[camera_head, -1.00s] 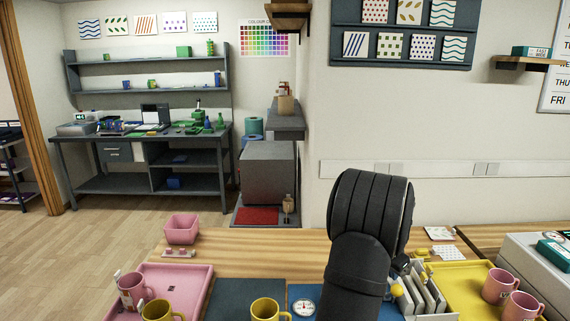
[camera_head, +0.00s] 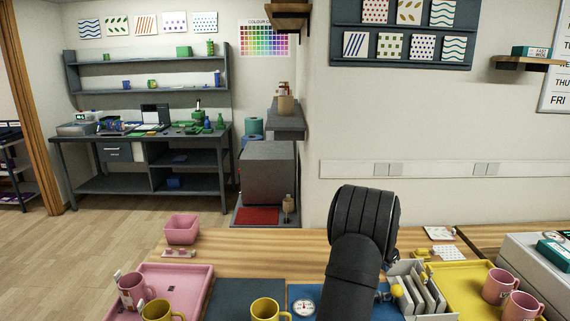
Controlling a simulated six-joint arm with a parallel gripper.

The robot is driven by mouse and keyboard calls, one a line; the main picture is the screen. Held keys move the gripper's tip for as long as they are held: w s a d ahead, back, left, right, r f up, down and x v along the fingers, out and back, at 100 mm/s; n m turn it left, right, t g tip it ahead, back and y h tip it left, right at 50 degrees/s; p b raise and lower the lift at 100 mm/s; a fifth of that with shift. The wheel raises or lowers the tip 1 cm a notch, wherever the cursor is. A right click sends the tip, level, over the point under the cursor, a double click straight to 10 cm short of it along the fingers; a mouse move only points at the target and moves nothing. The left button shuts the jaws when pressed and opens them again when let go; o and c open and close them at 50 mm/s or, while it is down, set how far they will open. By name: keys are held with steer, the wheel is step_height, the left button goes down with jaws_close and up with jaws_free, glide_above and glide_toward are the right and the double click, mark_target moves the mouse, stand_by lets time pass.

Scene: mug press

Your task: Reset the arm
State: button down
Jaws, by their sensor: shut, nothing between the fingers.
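My black arm (camera_head: 360,235) rises from the bottom edge, right of centre, in the head view. Its thick rounded joint is at the top and a narrower link runs down out of the frame. My gripper and its fingertips do not show. I see no mug or other object on the visible part of the arm.
Pink mugs (camera_head: 500,286) stand on the yellow tray (camera_head: 455,275) at right. Yellow mugs (camera_head: 264,309) and a pink tray (camera_head: 196,290) are at left. A grey rack (camera_head: 405,270) stands close beside my arm.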

steer(key=w, duration=0.2)
steer(key=w+r, duration=0.1)
steer(key=w, duration=0.1)
steer(key=shift+w+r, duration=0.1)
steer(key=shift+w, duration=0.05)
stand_by(1.5)
steer(key=s, duration=0.7)
steer(key=s+f, duration=0.1)
steer(key=s, duration=0.2)
steer(key=shift+s, duration=0.25)
steer(key=r, duration=0.4)
steer(key=shift+s, duration=0.3)
steer(key=shift+r, duration=0.45)
